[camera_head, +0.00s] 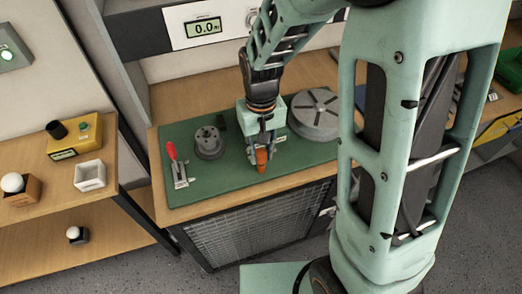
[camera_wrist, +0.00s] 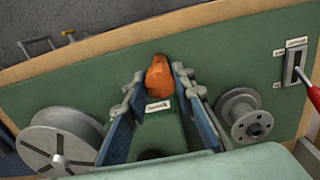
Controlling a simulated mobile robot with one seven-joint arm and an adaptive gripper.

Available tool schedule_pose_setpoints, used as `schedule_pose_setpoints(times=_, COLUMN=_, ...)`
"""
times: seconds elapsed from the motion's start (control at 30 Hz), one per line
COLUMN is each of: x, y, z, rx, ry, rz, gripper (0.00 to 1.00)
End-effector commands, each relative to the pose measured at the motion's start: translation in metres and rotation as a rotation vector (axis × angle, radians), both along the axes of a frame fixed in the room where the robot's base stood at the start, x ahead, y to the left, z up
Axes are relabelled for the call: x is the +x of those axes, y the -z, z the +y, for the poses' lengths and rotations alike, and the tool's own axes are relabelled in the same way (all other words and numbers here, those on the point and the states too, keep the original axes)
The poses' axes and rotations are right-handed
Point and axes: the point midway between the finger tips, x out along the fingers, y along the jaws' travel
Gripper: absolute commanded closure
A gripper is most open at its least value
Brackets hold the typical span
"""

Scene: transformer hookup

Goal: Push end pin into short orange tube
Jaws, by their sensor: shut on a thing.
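The short orange tube (camera_head: 261,157) is at the tips of my gripper (camera_head: 261,149), low over the green mat. In the wrist view, the orange piece (camera_wrist: 158,76) lies between the fingertips of my gripper (camera_wrist: 157,83), which are shut on it. It looks rounded and a little bent there. I cannot make out the end pin in either view. The fingers hide the sides of the tube, and I cannot tell whether it touches the mat.
The green mat (camera_head: 212,185) lies on a wooden bench. A large grey slotted disc (camera_head: 315,112) stands right of my gripper, and a smaller grey spool (camera_head: 208,143) stands left. The mat's front strip is clear.

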Motion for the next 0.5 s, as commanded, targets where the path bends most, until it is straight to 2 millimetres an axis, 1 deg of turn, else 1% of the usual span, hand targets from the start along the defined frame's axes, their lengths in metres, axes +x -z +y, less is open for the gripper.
schedule_pose_setpoints(times=0.5, x=0.0, y=0.013, z=0.0, rx=0.0, ry=0.0, rz=0.001, gripper=1.0)
